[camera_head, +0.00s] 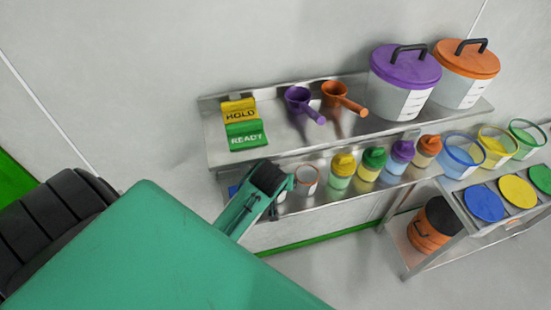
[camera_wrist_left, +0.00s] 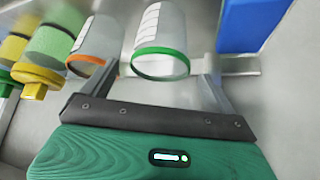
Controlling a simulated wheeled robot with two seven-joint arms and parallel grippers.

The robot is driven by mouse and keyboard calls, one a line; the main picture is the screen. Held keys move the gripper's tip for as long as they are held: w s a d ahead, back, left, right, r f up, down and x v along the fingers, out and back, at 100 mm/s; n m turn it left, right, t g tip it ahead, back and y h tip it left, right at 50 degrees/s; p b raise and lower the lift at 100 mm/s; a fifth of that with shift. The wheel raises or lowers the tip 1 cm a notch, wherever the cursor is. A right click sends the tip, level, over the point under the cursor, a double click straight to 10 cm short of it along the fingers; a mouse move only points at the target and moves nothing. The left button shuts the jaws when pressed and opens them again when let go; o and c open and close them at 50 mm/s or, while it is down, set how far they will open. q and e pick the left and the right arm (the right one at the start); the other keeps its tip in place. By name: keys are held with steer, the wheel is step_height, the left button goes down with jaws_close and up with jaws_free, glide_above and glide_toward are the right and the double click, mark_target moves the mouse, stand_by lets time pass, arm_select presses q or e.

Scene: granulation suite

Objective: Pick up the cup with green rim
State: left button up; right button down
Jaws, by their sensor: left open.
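A clear cup with a green rim (camera_wrist_left: 160,62) and white level marks shows in the left wrist view. It lies between the two spread fingers of my left gripper (camera_wrist_left: 161,74), with the finger tips beside it. The fingers are open; I cannot tell whether either touches the cup. In the head view my left gripper (camera_head: 276,181) reaches the lower shelf, and the cup is mostly or wholly hidden behind it. A cup with an orange rim (camera_head: 306,181) stands just right of the gripper; it also shows in the wrist view (camera_wrist_left: 92,42). My right gripper is not in view.
Several lidded bottles, including a yellow-lidded one (camera_head: 342,170), stand further right on the lower shelf (camera_head: 325,196). A blue block (camera_wrist_left: 250,25) is on the cup's other side. The upper shelf (camera_head: 275,128) overhangs behind. A larger green-rimmed bucket (camera_head: 525,142) stands far right.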

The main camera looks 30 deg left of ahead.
arm_select(q)
steer(key=p+x, duration=0.1)
steer(key=x, duration=0.3)
steer(key=shift+w+a+f, duration=0.1)
steer(key=shift+w+f, duration=0.15)
steer(key=shift+f, duration=0.05)
steer(key=shift+w+f, duration=0.15)
steer(key=shift+f, duration=0.15)
steer(key=c, duration=1.1)
